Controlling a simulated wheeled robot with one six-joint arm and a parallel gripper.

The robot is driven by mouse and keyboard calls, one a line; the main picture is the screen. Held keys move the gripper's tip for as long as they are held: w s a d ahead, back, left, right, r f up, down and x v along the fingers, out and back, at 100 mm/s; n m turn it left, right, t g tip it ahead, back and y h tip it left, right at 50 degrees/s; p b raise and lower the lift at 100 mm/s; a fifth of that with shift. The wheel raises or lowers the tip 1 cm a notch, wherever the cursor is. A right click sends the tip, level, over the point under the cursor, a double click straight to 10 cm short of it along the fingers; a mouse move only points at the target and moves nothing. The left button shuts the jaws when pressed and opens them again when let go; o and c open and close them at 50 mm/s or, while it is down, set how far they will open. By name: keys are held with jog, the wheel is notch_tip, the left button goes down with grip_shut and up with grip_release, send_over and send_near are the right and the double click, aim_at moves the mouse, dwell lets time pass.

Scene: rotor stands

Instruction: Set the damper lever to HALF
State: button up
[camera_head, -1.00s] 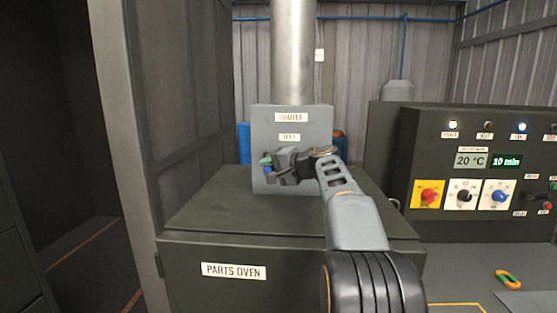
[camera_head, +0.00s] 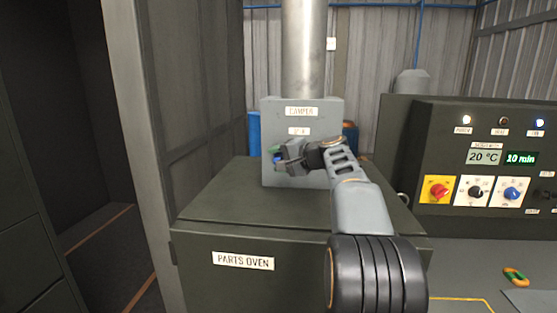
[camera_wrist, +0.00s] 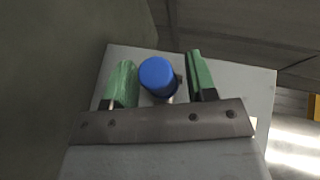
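The damper box (camera_head: 333,115) is a grey panel labelled DAMPER, on top of the parts oven (camera_head: 206,240) at the foot of the metal pipe. A smaller label (camera_head: 299,131) below is too blurred to read surely. My gripper (camera_head: 276,154) is in front of the panel, at its lower left. In the wrist view, the lever's blue round knob (camera_wrist: 157,75) stands between the two green fingers of my gripper (camera_wrist: 160,80). The fingers are apart, with a gap on both sides of the knob. The lever's shaft is mostly hidden.
A control panel (camera_head: 430,150) with a red knob (camera_head: 438,189), a black knob and a blue knob stands to the right. A tall metal pipe (camera_head: 303,50) rises behind the box.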

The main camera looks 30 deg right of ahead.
jog(key=shift+s+d, duration=0.1)
jog(key=b+v, duration=0.3)
jog(key=v, duration=1)
jog(key=shift+s+d, duration=0.15)
jog(key=shift+s, duration=0.1)
jog(key=shift+r, duration=0.15)
